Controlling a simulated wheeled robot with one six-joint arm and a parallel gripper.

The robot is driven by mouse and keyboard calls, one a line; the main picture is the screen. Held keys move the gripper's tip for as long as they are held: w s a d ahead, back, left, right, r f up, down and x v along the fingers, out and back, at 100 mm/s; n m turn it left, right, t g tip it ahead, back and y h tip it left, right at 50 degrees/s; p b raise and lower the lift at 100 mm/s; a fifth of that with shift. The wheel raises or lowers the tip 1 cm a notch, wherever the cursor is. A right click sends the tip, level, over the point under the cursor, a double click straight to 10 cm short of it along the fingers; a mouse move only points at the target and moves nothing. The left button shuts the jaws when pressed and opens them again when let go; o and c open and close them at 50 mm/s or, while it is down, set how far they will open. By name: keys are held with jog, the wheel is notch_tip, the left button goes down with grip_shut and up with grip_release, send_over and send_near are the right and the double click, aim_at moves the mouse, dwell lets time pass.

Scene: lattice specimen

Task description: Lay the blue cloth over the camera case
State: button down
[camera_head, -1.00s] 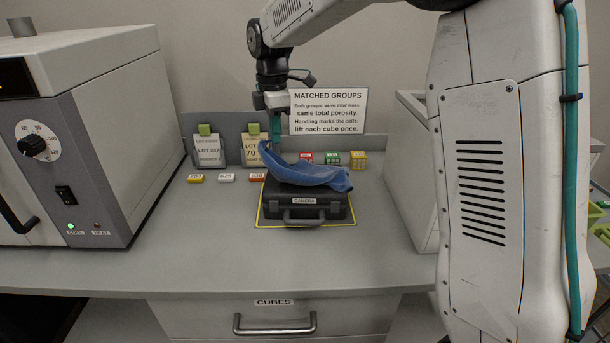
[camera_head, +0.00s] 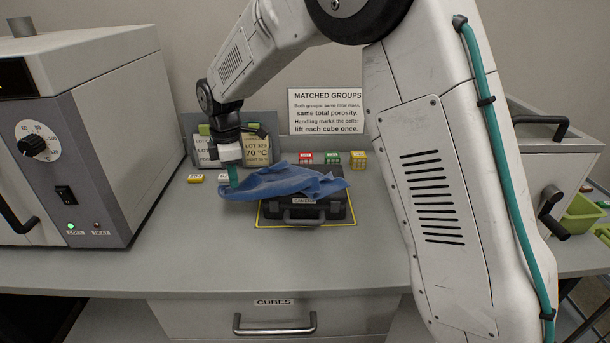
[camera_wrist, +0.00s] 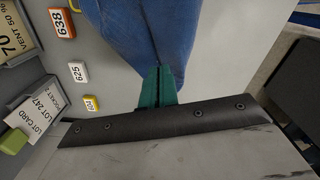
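The blue cloth (camera_head: 285,180) lies over the back and top of the black camera case (camera_head: 300,210), and its left end stretches out past the case to my gripper. The case's front face, handle and label still show below the cloth. My gripper (camera_head: 233,176) is at the left of the case, low over the bench, with green fingers closed on the cloth's left end. In the wrist view the cloth (camera_wrist: 150,30) runs into the closed green fingertips (camera_wrist: 160,85).
A yellow outline (camera_head: 338,224) surrounds the case on the grey bench. Small numbered cubes, such as the yellow one (camera_head: 195,179), stand behind and left. Lot cards and a sign (camera_head: 327,111) stand at the back. An oven (camera_head: 80,130) bounds the left. The bench front is clear.

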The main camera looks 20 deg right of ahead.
jog(key=c, duration=1.2)
grip_release()
jog(key=a+r+p, duration=0.1)
jog(key=a+r, duration=0.3)
jog(key=r, duration=0.6)
jog(key=shift+a, duration=0.1)
